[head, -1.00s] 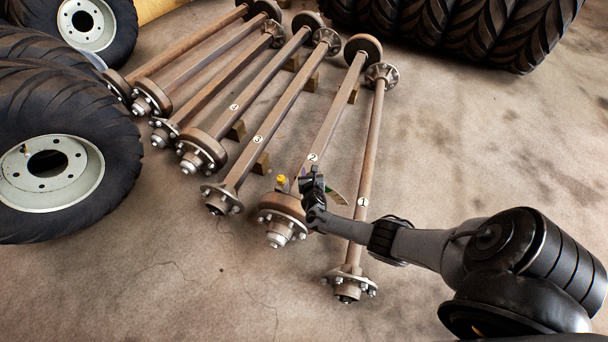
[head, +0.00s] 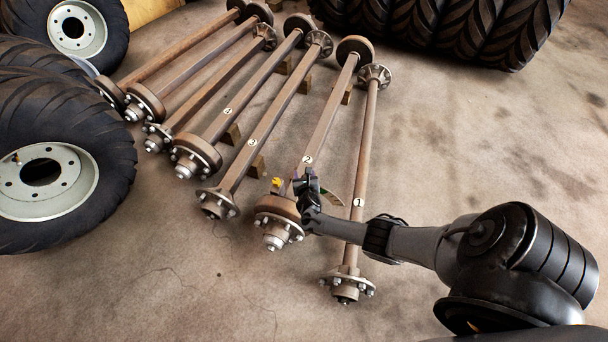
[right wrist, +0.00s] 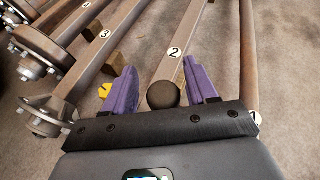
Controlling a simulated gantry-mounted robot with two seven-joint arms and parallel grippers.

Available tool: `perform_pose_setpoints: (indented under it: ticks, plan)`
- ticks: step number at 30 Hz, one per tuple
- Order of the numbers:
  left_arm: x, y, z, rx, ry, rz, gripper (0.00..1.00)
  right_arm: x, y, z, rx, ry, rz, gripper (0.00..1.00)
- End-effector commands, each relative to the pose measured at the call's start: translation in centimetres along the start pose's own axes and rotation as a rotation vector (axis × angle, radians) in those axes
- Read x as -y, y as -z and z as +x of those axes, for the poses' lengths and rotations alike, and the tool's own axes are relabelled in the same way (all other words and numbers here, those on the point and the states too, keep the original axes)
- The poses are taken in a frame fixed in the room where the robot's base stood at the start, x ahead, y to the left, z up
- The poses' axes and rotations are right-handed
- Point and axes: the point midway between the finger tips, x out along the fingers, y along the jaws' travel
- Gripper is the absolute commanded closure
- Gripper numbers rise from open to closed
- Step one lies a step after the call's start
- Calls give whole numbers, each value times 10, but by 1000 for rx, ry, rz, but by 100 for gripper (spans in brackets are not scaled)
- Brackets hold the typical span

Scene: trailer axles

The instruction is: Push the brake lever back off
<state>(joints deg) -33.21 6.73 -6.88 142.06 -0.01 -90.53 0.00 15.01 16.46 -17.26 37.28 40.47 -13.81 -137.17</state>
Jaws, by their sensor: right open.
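The axle numbered 2 (head: 325,122) lies on the floor, with its brown brake drum and studded hub (head: 275,222) at the near end. A dark round knob (right wrist: 163,95), apparently the brake lever's end, shows between my right gripper's purple fingers (right wrist: 160,72). These fingers are open, one on each side of the knob, and I cannot tell whether either touches it. In the head view my right gripper (head: 306,184) is over the drum and hides the lever. A small yellow part (head: 277,184) is left of it, and a curved plate with green (head: 334,199) is right of it. My left gripper is not in view.
Axle 1 (head: 364,145) lies close on the right, under my right forearm. Axle 3 (head: 262,140) and several others lie to the left, on wooden blocks (head: 257,166). Large tyres (head: 100,120) stand left and at the back. The floor at right is clear.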

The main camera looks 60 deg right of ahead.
Motion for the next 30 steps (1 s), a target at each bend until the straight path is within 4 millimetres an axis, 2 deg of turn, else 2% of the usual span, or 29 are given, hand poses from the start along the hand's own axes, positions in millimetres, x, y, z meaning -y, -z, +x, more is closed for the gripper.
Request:
perform_pose_setpoints:
  ticks: [5,12,18,24,30]
  plan:
    - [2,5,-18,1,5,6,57,0,-4,-20,-3,-1,-1,43]
    - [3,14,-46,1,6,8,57,0,-5,-61,-3,-3,-1,43]
    - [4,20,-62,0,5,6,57,-1,-4,-90,-3,-3,0,43]
    - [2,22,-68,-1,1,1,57,-1,-2,-103,-2,-2,0,43]
    - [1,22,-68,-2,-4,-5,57,-1,-1,-105,0,-1,1,43]
